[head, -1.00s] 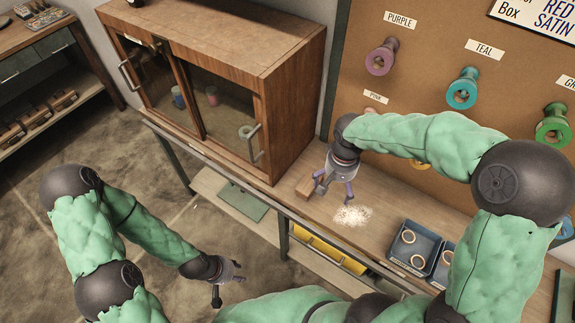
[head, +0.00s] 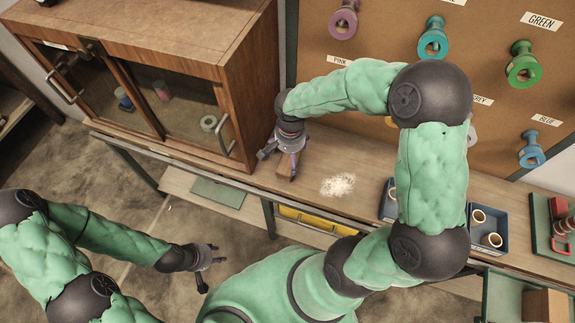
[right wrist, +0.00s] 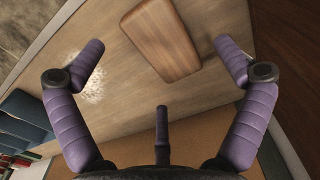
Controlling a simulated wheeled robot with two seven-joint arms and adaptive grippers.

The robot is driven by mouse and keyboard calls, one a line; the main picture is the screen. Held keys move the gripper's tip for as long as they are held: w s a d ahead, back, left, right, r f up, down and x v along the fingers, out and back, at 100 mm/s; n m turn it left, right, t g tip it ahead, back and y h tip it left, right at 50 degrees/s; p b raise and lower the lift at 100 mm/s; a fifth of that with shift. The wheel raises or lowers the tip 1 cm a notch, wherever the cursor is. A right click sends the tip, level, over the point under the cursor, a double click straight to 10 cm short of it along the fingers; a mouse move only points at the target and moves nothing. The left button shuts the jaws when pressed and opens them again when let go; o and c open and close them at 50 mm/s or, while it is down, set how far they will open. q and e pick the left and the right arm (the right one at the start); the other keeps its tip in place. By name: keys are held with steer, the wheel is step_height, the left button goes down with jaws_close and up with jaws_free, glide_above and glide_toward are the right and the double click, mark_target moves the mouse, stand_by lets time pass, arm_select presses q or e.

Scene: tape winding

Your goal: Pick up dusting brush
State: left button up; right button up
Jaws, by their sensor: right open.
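The dusting brush shows as a wooden block (right wrist: 160,38) with rounded corners, lying on the bench top in the right wrist view. In the head view the brush (head: 286,166) is mostly hidden under my right gripper. My right gripper (head: 282,166) is above the bench, close to the cabinet's front corner. In the right wrist view its purple fingers (right wrist: 160,62) are spread wide, with the block ahead between them and nothing held. My left gripper (head: 214,268) hangs empty in front of the bench, its fingers apart.
A patch of white powder (head: 338,185) lies on the bench right of my right gripper. A wooden cabinet (head: 150,35) with glass doors stands at the left. A pegboard (head: 390,50) with coloured spools rises behind. Blue trays (head: 505,235) with rings stand at the right.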

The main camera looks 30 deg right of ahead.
mark_target(288, 166)
steer(key=f+b, duration=0.1)
steer(key=f, duration=0.1)
steer(key=f+b, duration=0.1)
steer(key=f, duration=0.2)
steer(key=shift+s+d, duration=0.1)
steer(key=shift+d, duration=0.1)
steer(key=shift+c, duration=0.3)
steer(key=c, duration=1.2)
